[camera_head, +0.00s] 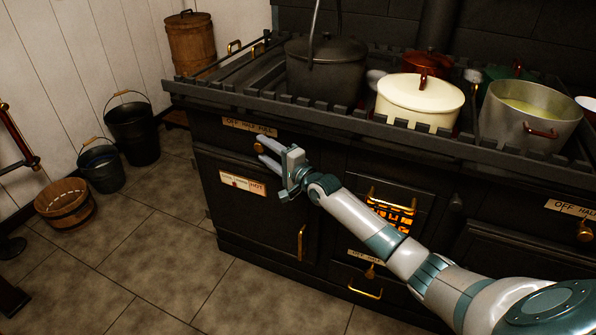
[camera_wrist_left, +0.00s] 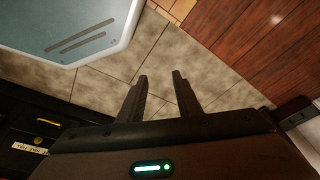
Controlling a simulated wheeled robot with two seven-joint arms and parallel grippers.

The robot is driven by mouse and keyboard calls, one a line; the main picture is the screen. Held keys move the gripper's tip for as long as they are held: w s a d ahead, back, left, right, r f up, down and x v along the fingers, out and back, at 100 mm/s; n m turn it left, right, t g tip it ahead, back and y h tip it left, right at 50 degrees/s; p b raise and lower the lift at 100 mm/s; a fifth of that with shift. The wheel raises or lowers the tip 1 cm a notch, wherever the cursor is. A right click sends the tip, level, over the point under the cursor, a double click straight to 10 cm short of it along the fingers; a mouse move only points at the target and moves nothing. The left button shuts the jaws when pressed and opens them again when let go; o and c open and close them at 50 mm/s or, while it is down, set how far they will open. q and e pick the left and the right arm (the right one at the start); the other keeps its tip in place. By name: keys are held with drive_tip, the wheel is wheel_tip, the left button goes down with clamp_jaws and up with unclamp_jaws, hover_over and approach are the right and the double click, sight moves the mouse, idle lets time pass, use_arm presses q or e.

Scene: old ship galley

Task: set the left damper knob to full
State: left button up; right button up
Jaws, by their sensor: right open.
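The left damper label plate (camera_head: 250,126), reading OFF HALF FULL, is on the stove front at upper left in the head view. A small brass knob (camera_head: 260,148) shows just below it, between the fingertips of my right gripper (camera_head: 265,150). The fingers are open around the knob, and I cannot tell whether they touch it. The knob is partly hidden, and its setting cannot be read. My left gripper (camera_wrist_left: 160,76) shows in the left wrist view with its fingers apart and empty above the floor. It is not in the head view.
The black stove carries a dark pot (camera_head: 325,70), a cream pot (camera_head: 420,100) and a steel pot (camera_head: 528,115) behind a rail. Another damper plate (camera_head: 572,207) with a brass knob (camera_head: 585,231) is at right. Buckets (camera_head: 132,130) stand on the floor at left.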

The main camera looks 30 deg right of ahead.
use_arm(q)
drive_tip(key=shift+p+x, duration=0.5)
drive_tip(key=shift+x, duration=1.2)
use_arm(e)
drive_tip(key=v, duration=1.5)
use_arm(q)
drive_tip(key=shift+a, duration=0.1)
use_arm(e)
drive_tip(key=shift+d, duration=0.1)
